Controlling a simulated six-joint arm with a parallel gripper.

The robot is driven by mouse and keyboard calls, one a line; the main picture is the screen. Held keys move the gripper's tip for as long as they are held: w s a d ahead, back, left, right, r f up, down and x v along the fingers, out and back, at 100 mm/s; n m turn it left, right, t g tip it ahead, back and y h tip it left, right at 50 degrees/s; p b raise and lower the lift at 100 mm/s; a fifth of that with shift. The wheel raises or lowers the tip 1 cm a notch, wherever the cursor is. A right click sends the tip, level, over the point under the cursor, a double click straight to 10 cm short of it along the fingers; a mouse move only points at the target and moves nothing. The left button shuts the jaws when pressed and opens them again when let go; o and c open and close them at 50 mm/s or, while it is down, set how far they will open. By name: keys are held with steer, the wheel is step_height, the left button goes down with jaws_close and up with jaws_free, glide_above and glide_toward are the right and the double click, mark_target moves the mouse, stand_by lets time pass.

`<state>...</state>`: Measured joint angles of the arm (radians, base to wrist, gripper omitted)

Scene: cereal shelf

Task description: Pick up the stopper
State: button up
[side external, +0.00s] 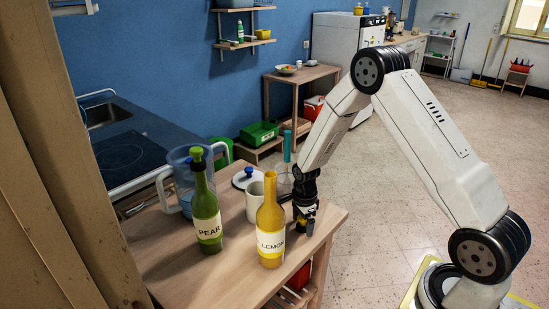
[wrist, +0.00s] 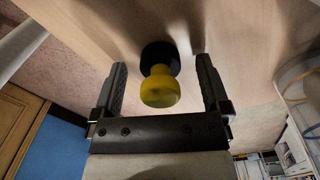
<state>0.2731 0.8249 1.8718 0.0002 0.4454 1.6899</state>
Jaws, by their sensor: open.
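The stopper (wrist: 162,90) has a yellow rounded knob and a black round part. In the wrist view it lies between the two fingers of my gripper (wrist: 160,64), with a gap on each side. My gripper is open and holds nothing. In the side view my gripper (side external: 304,217) points down over the right end of the wooden table (side external: 183,262), just right of the yellow LEMON bottle (side external: 270,220). That bottle stands upright with no stopper in its neck. The stopper is hard to make out among the fingers in the side view.
A green PEAR bottle (side external: 206,212) with a green stopper stands left of the LEMON bottle. Behind are a pale mug (side external: 255,202), a white lid with a blue knob (side external: 242,181) and a clear pitcher (side external: 182,180). The table's front left is clear.

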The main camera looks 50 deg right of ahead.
stand_by(0.5)
jaws_close()
stand_by(0.3)
steer(key=shift+r, duration=0.75)
steer(key=s+a+r, duration=0.3)
steer(key=s+r, duration=0.8)
steer(key=s, duration=0.2)
steer(key=shift+s+r, duration=0.2)
steer(key=shift+s, duration=0.15)
steer(key=shift+r, duration=0.1)
